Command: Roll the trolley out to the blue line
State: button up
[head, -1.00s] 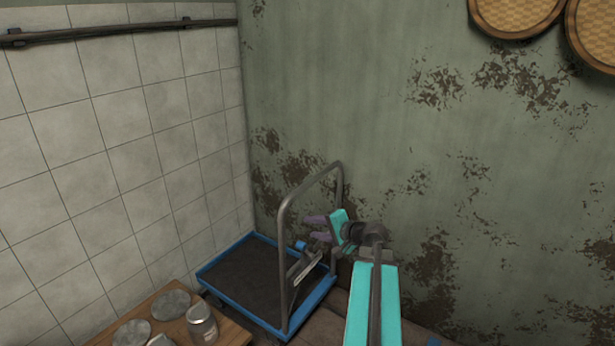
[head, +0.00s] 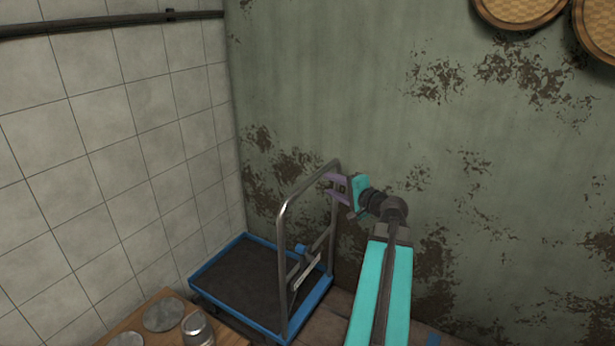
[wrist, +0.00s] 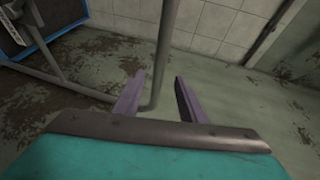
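The trolley has a blue-rimmed flat bed (head: 213,265) with a dark top and a grey metal handle frame (head: 283,235). It stands in the corner by the two walls. My gripper (head: 330,188) has purple fingers spread apart near the upper part of the handle's far post. In the wrist view, a bent part of the handle (wrist: 163,62) shows between the open fingers (wrist: 157,98); I cannot tell whether they touch it. A small blue patch (head: 432,338) on the floor at the bottom edge may be part of the blue line.
A wooden table (head: 150,318) with round grey lids and a metal jar (head: 197,328) stands in front of the trolley at lower left. A tiled wall (head: 110,150) is on the left and a peeling green wall (head: 370,90) behind. Round woven items hang at upper right.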

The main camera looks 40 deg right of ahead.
jog(key=shift+w, duration=0.1)
jog(key=p+x, duration=0.1)
jog(key=x, duration=1.2)
jog(key=shift+w, duration=0.3)
jog(key=shift+f, duration=0.15)
grip_shut()
